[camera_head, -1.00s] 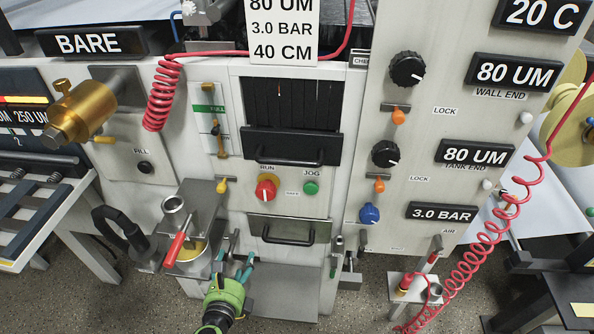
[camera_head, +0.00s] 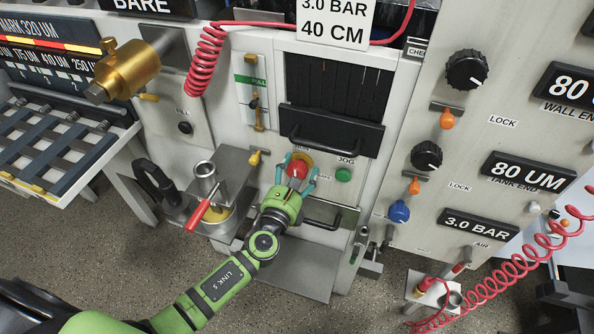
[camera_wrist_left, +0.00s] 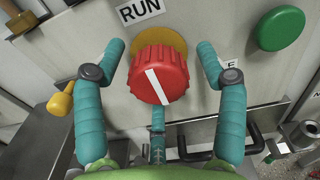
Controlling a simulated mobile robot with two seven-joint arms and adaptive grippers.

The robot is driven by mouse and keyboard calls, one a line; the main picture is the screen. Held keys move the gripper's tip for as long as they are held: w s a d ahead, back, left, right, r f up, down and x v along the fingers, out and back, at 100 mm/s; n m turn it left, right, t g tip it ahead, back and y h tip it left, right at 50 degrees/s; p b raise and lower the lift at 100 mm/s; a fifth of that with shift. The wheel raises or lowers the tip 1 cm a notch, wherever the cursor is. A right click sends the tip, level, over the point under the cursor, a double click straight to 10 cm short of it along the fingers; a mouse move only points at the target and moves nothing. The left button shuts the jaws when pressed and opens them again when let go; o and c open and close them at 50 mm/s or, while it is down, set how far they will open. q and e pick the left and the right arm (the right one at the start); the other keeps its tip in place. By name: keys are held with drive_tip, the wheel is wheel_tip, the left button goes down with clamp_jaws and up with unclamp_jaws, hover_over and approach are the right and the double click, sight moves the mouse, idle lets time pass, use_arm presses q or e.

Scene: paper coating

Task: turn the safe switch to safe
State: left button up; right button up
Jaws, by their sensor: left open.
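The safe switch is a red knob (camera_head: 297,169) on a yellow round base, set in the grey machine front. In the left wrist view the red knob (camera_wrist_left: 174,72) has a white line that leans up and left, toward the RUN label (camera_wrist_left: 140,10). The SAFE label (camera_wrist_left: 231,74) is to the right, partly hidden by a finger. My left gripper (camera_head: 299,166) is open at the knob. Its teal fingers stand on either side of it, and another finger is below it; I cannot tell whether any touches. My right gripper is not in view.
A green JOG button (camera_head: 343,174) is just right of the knob. A black handle (camera_head: 326,144) is above and another (camera_head: 322,218) below. A yellow lever (camera_head: 255,157) and a metal cup with a red handle (camera_head: 197,215) are to the left.

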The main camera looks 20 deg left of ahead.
use_arm(q)
drive_tip(key=c, duration=1.1)
drive_tip(key=shift+c, duration=0.2)
drive_tip(key=shift+s+f+n+b, duration=0.1)
drive_tip(key=shift+f+n+b, duration=0.1)
drive_tip(key=shift+n+b, duration=0.35)
drive_tip(key=shift+d+f+n+b, duration=0.1)
drive_tip(key=shift+n+b, duration=0.4)
drive_tip(key=shift+n, duration=0.55)
drive_tip(key=n+b, duration=0.2)
drive_tip(key=n, duration=0.3)
drive_tip(key=shift+n, duration=0.3)
drive_tip(key=n+b, duration=0.1)
drive_tip(key=n, duration=0.3)
drive_tip(key=shift+d+n, duration=0.1)
drive_tip(key=shift+n, duration=0.2)
drive_tip(key=shift+r+n, duration=0.2)
drive_tip(key=shift+n, duration=2)
